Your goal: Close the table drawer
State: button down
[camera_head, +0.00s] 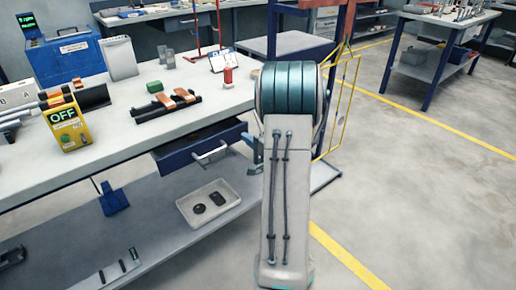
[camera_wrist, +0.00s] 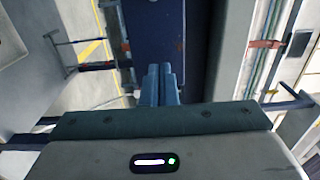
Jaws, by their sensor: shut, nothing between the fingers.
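The table drawer (camera_head: 179,158) hangs under the worktop of the white-topped table (camera_head: 120,146) in the head view. It is partly open: its blue front stands out from the table edge and a dark interior shows behind it. A silver bar handle (camera_head: 211,154) is on the front. In the wrist view my gripper (camera_wrist: 161,84) has its two blue fingers together and empty, pointing at a dark blue panel (camera_wrist: 155,32). I cannot tell whether they touch it. In the head view my arm hides most of the gripper, just right of the drawer.
A pale tray (camera_head: 186,211) with dark items rests on the lower shelf (camera_head: 150,243). A yellow frame (camera_head: 345,100) stands behind my arm. The floor to the right is clear.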

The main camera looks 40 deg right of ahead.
aim_at(240, 133)
jog(key=shift+w, duration=0.7)
jog(key=w, duration=0.4)
jog(key=shift+r, duration=0.15)
jog(key=shift+w+a, duration=0.1)
jog(key=shift+r, duration=0.1)
